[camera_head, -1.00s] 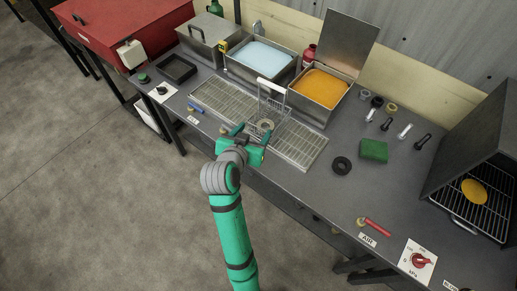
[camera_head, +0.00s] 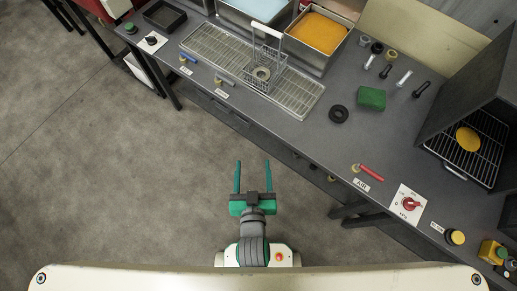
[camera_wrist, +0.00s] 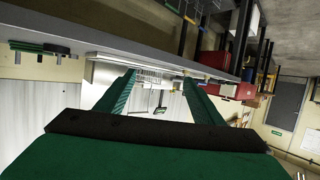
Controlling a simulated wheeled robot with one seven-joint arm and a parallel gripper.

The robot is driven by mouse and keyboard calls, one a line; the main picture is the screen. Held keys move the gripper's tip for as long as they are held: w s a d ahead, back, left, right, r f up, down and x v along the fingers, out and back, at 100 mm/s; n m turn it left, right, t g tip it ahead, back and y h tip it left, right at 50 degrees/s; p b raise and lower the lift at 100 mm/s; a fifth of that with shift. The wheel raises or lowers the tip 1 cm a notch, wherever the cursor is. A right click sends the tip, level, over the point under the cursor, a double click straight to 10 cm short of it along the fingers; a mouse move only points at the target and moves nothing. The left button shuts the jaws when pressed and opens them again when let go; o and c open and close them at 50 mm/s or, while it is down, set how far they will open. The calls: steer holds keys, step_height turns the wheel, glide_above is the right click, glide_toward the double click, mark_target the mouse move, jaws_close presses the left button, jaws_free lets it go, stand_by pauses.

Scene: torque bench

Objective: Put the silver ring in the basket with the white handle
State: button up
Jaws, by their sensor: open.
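The wire basket (camera_head: 277,78) with the white handle (camera_head: 267,29) stands upright on the metal drain grate at the bench's front. A silver-grey ring (camera_head: 262,73) lies inside the basket, on its floor. My gripper (camera_head: 252,165) is open and empty. It is well apart from the basket, in front of the bench edge and over the concrete floor. In the wrist view, both green fingers of my gripper (camera_wrist: 158,82) are spread with nothing between them. The ring cannot be made out in that view.
A black ring (camera_head: 338,113) and a green block (camera_head: 371,98) lie right of the grate (camera_head: 206,47). Small rings and bolts stand behind them. A blue-filled tank and an orange-filled tank (camera_head: 316,33) are behind the basket. An open oven (camera_head: 470,140) is at right.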

steer(key=s+d+r+t, duration=0.1)
steer(key=s+r, duration=0.4)
steer(key=s, duration=0.7)
steer(key=shift+s+d+r+m, duration=0.15)
steer(key=shift+s+d+m, duration=0.15)
steer(key=shift+d, duration=0.1)
